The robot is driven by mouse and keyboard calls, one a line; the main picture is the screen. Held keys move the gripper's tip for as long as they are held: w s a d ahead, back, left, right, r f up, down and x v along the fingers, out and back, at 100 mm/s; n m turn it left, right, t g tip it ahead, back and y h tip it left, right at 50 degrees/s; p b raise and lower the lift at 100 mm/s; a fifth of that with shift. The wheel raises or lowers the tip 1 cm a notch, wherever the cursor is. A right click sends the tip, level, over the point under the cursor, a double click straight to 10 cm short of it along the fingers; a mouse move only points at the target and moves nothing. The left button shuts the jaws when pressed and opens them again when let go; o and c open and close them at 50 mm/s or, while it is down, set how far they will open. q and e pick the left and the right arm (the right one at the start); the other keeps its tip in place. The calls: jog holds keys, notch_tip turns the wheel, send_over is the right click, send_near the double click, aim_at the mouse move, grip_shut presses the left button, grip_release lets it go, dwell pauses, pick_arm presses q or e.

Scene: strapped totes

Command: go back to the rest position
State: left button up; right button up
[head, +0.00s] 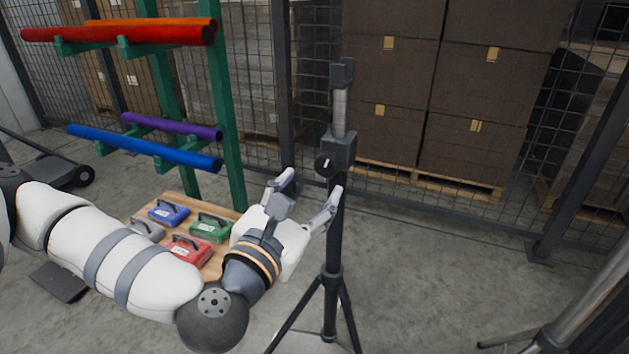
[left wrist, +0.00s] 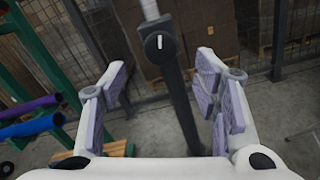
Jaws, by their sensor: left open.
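My left gripper (head: 308,199) is open in the head view, its fingers spread at the black tripod stand (head: 335,240). In the left wrist view, my left gripper (left wrist: 160,95) shows both padded fingers wide apart with the stand's post (left wrist: 182,105) in the gap between them. I see no contact between the pads and the post. The stand has a dark knob (head: 326,163) on its collar and a grey upper tube. My right gripper is not in view.
A wooden board (head: 180,200) holds a blue case (head: 168,213), a green case (head: 211,228), a red case (head: 188,251) and a grey one. A green rack (head: 222,110) carries coloured tubes. Stacked cartons (head: 480,100) stand behind a mesh fence. Floor to the right is mostly clear.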

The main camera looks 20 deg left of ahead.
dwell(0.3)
pick_arm(q)
jog(key=s+d+f+m+g+h+p, duration=0.45)
jog(key=s+d+f+m+g, duration=0.25)
jog(key=s+d+f+m, duration=0.5)
jog(key=s+f+m+g+p, duration=0.1)
jog(key=s+f+m+g, duration=0.25)
jog(key=s, duration=0.35)
jog(key=s+f+m+g+p, duration=0.1)
jog(key=s+f+m+g, duration=0.3)
jog(key=s, duration=0.3)
jog(key=s+a+f+m+g+y+p, duration=0.1)
jog(key=s+a+m+g+y+p, duration=0.2)
jog(key=s+a+m, duration=0.9)
jog(key=s+a+g+y, duration=0.2)
jog(key=s+a+g, duration=0.1)
jog(key=s+a, duration=0.2)
jog(key=shift+s+f, duration=0.25)
jog(key=shift+s, duration=0.3)
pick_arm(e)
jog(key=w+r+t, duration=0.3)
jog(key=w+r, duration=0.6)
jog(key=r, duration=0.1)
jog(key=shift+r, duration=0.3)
